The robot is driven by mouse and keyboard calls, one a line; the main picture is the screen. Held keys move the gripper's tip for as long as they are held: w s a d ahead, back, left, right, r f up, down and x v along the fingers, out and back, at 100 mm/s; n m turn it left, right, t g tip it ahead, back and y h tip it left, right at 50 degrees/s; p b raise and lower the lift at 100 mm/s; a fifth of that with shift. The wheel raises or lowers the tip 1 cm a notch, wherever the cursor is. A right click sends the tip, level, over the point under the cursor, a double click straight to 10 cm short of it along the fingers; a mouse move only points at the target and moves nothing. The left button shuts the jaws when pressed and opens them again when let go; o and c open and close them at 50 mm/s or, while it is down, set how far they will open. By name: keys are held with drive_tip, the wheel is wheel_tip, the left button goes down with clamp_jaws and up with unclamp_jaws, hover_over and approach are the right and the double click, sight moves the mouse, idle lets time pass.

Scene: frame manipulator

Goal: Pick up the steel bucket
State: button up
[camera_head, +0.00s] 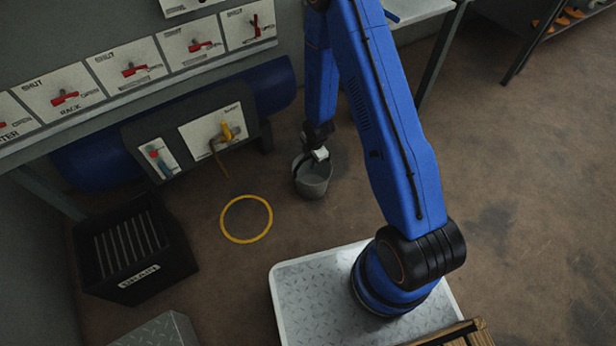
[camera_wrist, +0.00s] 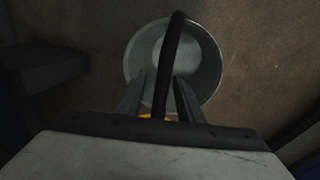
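The steel bucket (camera_head: 313,182) is a grey pail below the end of my arm, to the right of a yellow floor ring. I cannot tell for certain whether it touches the floor. My gripper (camera_head: 318,154) is at its rim in the head view. In the wrist view the bucket (camera_wrist: 208,58) is seen from above, its dark handle (camera_wrist: 171,55) arching across the opening. My gripper's two fingers (camera_wrist: 159,92) are spread apart, one on each side of the handle, with gaps showing. The bucket's near rim is partly hidden by the fingers.
The yellow ring (camera_head: 246,219) is on bare floor. A black crate (camera_head: 150,270) stands at lower left. A panel with a yellow-handled valve (camera_head: 226,132) and a blue tank (camera_head: 275,84) are behind the bucket. Open floor (camera_head: 530,190) lies to the right.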

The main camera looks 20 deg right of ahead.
drive_tip(key=shift+f, duration=0.25)
clamp_jaws()
drive_tip(key=shift+r, duration=0.1)
